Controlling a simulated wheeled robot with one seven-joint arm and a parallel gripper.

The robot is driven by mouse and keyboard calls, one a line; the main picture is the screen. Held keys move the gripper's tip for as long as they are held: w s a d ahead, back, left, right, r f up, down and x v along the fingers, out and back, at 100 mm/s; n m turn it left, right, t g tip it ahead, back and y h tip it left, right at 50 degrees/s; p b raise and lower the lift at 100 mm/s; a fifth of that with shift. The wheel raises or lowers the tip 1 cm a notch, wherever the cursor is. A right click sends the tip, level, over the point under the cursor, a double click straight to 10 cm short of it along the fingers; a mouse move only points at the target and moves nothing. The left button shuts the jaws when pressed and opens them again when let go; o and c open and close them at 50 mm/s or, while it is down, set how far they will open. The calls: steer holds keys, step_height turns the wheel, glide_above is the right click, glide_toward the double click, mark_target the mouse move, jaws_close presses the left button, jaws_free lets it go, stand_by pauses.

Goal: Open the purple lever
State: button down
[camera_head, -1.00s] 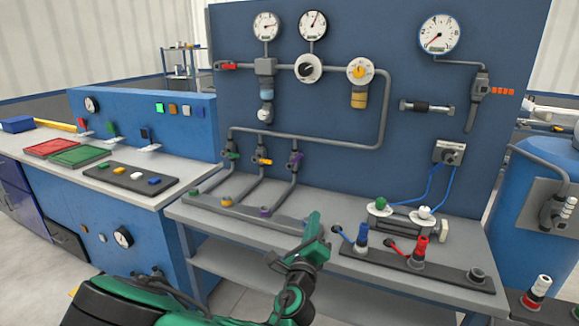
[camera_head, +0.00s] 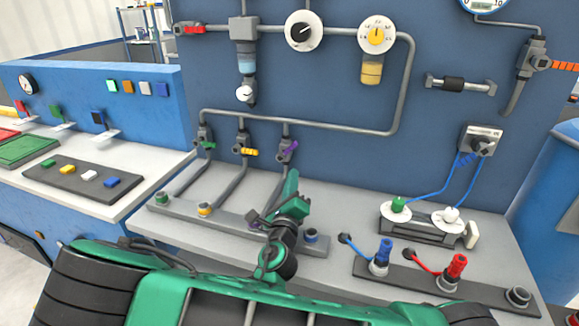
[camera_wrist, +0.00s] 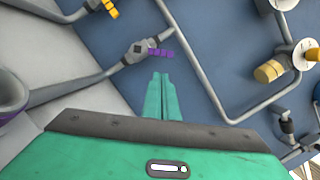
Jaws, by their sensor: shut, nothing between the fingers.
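The purple lever (camera_head: 291,148) sits on the right-most of three valves on the pipes in front of the blue panel. It slants up to the right in the head view. In the wrist view the purple lever (camera_wrist: 161,52) lies just beyond the fingertips, slightly left of them. My green gripper (camera_head: 291,178) is a little below the lever in the head view. In the wrist view my gripper (camera_wrist: 161,76) has its fingers together with nothing between them. A gap shows between fingertips and lever there.
The yellow lever (camera_head: 249,152) and green lever (camera_head: 209,145) are on the valves to the left. A grey pipe (camera_head: 330,128) runs above the levers. A white knob unit (camera_head: 452,215) and blue and red connectors (camera_head: 384,252) stand on the bench to the right.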

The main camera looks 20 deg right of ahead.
mark_target(292, 148)
steer(key=x, duration=0.9)
steer(key=shift+w+a+r, duration=0.2)
steer(key=shift+a+r, duration=0.1)
steer(key=shift+r, duration=0.15)
stand_by(0.4)
steer(key=shift+w+a+r, duration=0.3)
steer(key=shift+a+r, duration=0.05)
steer(key=shift+r, duration=0.3)
steer(key=shift+w+a+r, duration=0.3)
steer(key=shift+a+r, duration=0.2)
steer(key=shift+w+a+r, duration=0.2)
steer(key=shift+a, duration=0.05)
steer(key=shift+s, duration=0.1)
